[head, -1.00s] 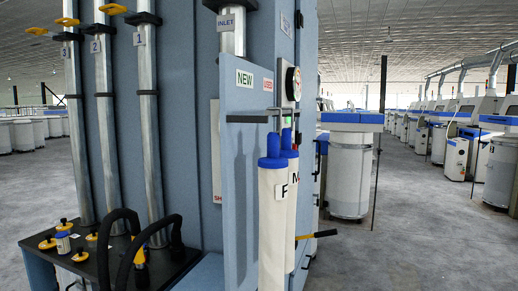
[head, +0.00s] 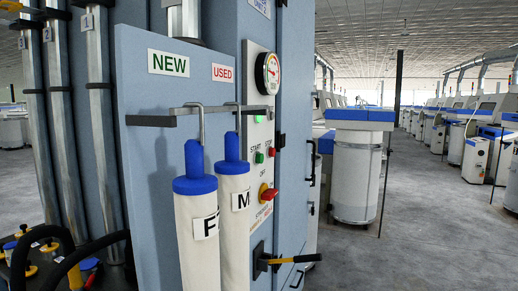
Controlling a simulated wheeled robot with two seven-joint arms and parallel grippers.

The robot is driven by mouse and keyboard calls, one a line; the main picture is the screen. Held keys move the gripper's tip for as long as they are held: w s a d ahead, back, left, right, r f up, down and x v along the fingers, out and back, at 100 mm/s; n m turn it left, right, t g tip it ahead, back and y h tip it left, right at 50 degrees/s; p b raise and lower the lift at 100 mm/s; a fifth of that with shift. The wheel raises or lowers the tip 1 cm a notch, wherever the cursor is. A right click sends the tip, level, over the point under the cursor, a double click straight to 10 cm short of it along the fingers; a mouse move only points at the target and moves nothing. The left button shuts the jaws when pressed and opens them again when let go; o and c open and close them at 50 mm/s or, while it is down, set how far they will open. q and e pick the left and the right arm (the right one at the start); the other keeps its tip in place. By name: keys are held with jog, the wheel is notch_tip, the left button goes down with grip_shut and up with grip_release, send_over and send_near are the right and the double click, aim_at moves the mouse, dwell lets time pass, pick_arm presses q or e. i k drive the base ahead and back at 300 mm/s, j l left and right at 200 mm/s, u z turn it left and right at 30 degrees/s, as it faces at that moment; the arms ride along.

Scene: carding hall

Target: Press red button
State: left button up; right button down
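A small red button (head: 271,152) sits under a STOP label on the light control panel (head: 251,70), right of the centre in the head view. A green button (head: 259,158) under a START label is just left of it. Lower on the same panel is a larger red knob (head: 267,192) on a yellow base, below an OFF label. Neither of my grippers is in view, and nothing touches the buttons.
Two white filter bags with blue tops, marked F (head: 203,240) and M (head: 234,220), hang from a dark bracket (head: 151,121) left of the panel. Open floor (head: 400,230) lies to the right.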

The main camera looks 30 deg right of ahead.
aim_at(272, 153)
jog(key=i+l, duration=0.1)
jog(key=l, duration=1)
jog(key=i+l+u, duration=0.1)
jog(key=l, duration=0.5)
